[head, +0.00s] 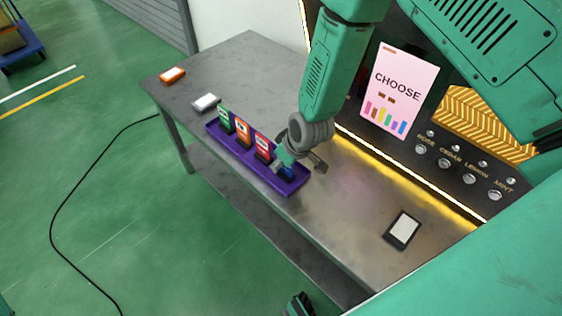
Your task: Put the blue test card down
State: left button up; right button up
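A purple tray (225,142) on the grey table holds several upright test cards: a green card (225,120), an orange card (242,132) and a red card (262,147). The blue test card (287,172) is at the tray's near right end, mostly hidden by my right gripper (301,166). The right gripper's dark finger stands apart from the card on the right, with a gap between, so it looks open. Whether its other finger touches the card is hidden. My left gripper (300,306) shows only partly at the bottom edge, below the table; its fingers are unclear.
The table (355,185) also bears an orange-and-white box (172,75), a white-topped box (206,103) and a black device with a pale screen (403,229). A vending panel with a CHOOSE sign (398,88) and several buttons stands behind. Bare tabletop lies right of the tray.

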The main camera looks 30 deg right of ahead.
jog(key=p+v, duration=0.2)
jog(key=v, duration=1)
jog(key=s+f, duration=0.2)
jog(key=s, duration=0.2)
jog(key=s+d+f+m+g, duration=0.1)
jog(key=s+f, duration=0.2)
jog(key=s, duration=0.1)
jog(key=s+f+g+h, duration=0.1)
jog(key=s+f, duration=0.1)
jog(key=s, duration=0.2)
jog(key=shift+s+d+f+m, duration=0.25)
jog(key=shift+s+f+m, duration=0.05)
jog(key=shift+s, duration=0.05)
jog(key=shift+m+g+h, duration=0.3)
jog(key=shift+m+g, duration=0.5)
jog(key=shift+g, duration=0.1)
jog(key=s+f, duration=0.1)
jog(key=s, duration=0.2)
jog(key=s+d+f, duration=0.1)
jog(key=s, duration=0.3)
jog(key=s+d+f, duration=0.1)
jog(key=s, duration=0.3)
jog(key=shift+s, duration=0.25)
jog(key=shift+w, duration=0.15)
